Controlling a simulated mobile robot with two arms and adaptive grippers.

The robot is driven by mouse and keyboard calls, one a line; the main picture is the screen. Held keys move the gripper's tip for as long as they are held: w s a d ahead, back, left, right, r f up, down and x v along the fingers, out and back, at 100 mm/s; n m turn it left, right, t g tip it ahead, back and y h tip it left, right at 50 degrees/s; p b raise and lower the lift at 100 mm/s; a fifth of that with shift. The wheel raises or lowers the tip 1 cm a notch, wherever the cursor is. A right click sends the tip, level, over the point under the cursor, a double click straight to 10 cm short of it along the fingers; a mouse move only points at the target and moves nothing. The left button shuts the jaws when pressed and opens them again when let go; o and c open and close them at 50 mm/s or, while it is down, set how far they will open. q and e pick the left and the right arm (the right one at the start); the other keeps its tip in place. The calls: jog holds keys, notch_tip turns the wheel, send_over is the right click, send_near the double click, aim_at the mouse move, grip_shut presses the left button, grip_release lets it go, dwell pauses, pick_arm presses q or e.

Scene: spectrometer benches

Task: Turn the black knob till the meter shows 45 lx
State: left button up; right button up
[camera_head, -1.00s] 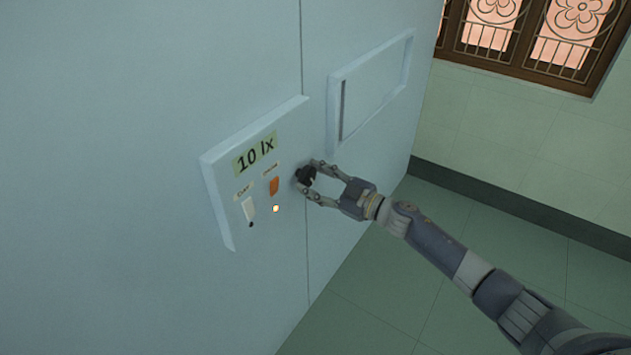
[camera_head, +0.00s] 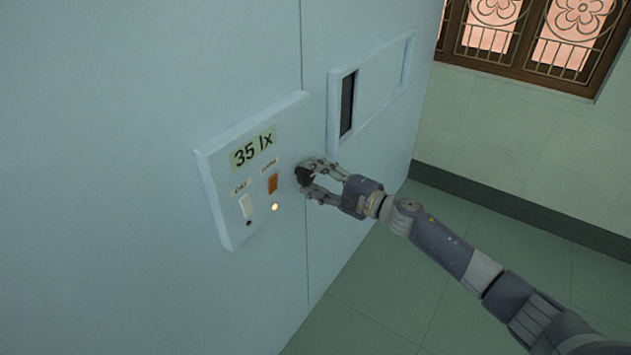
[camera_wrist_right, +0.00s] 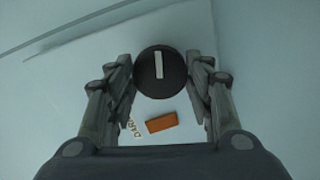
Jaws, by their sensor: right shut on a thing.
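The meter (camera_head: 253,149) on the raised wall panel reads 35 lx in the head view. The black knob (camera_head: 303,176) sits at the panel's right edge. In the right wrist view the knob (camera_wrist_right: 162,72) is round, with a white pointer line that stands nearly upright in the picture. My right gripper (camera_head: 308,179) is shut on the knob; in the right wrist view its fingers (camera_wrist_right: 161,80) lie on either side of it. The gripper hides part of the knob in the head view. My left gripper is not in view.
The panel has an orange switch (camera_head: 272,184), a white switch (camera_head: 246,206) and a lit lamp (camera_head: 275,207). A framed window (camera_head: 379,89) with a dark strip at its left is farther along the wall. Open floor (camera_head: 420,290) lies at the right.

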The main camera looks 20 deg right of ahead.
jog(key=shift+n, duration=0.7)
jog(key=o, duration=1.1)
jog(key=v, duration=1.2)
